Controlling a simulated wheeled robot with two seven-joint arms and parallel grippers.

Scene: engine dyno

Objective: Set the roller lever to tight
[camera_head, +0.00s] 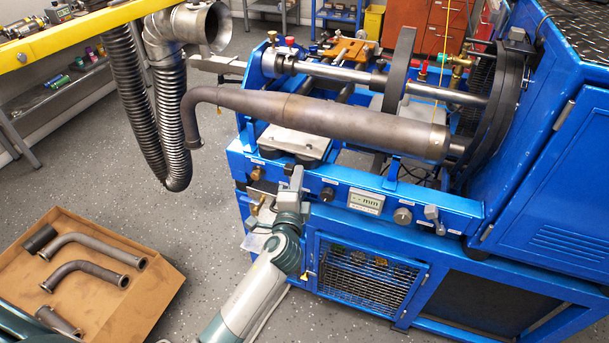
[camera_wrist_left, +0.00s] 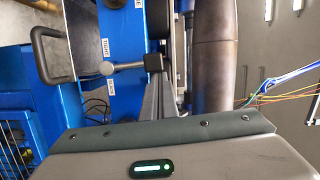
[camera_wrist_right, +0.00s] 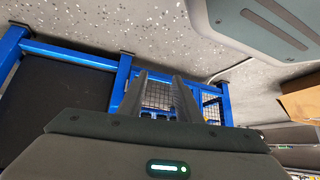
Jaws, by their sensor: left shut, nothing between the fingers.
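The roller lever (camera_wrist_left: 128,67) shows in the left wrist view on the blue front panel. It has a round metal hub, a short rod and a dark block at its end. A "TIGHT" label (camera_wrist_left: 104,47) sits above the hub, and another label (camera_wrist_left: 110,88), too small to read, sits below it. My left gripper (camera_head: 294,188) is shut and empty at the left part of the panel in the head view. Its fingers (camera_wrist_left: 158,91) show just below the dark block; I cannot tell if they touch. My right gripper (camera_wrist_right: 160,88) is open and empty, facing the lower frame.
A long exhaust pipe (camera_head: 330,120) lies above the panel. A digital display (camera_head: 366,201) and another small lever (camera_head: 433,214) are further right on the panel. A grey U-shaped handle (camera_wrist_left: 38,52) shows in the left wrist view. A cardboard box (camera_head: 150,290) of pipes is at lower left.

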